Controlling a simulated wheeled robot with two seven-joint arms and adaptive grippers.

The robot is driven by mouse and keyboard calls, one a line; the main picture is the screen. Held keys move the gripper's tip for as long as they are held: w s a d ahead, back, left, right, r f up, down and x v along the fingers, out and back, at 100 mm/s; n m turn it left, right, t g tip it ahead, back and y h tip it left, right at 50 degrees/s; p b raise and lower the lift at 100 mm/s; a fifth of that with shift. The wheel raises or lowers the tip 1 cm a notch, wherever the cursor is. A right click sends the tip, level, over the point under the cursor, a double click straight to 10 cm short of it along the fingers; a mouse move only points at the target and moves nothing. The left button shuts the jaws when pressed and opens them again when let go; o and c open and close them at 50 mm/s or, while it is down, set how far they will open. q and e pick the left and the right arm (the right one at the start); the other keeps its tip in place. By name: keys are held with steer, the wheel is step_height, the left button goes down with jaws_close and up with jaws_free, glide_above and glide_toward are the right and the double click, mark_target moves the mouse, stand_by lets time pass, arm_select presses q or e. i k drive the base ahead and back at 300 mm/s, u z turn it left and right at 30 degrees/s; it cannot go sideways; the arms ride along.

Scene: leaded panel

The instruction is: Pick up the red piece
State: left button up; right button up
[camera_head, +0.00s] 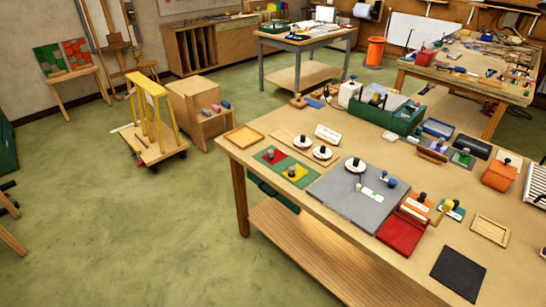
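A small red piece (269,159) with a grey knob on top sits in the upper left part of a green panel (306,182) on the near workbench. A yellow piece (287,175) with a similar knob sits in the same panel, in front and to the right of the red one. The pieces are small here, and I cannot tell whether the red one lies flush in the panel. Neither of my grippers is in view, and nothing touches the red piece.
Several white discs with black knobs stand close behind and right of the panel. Open green floor lies left of the bench.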

mark_target(272, 156)
steer(key=u, duration=1.1)
steer(key=i, duration=3)
steer(key=z, duration=3.65)
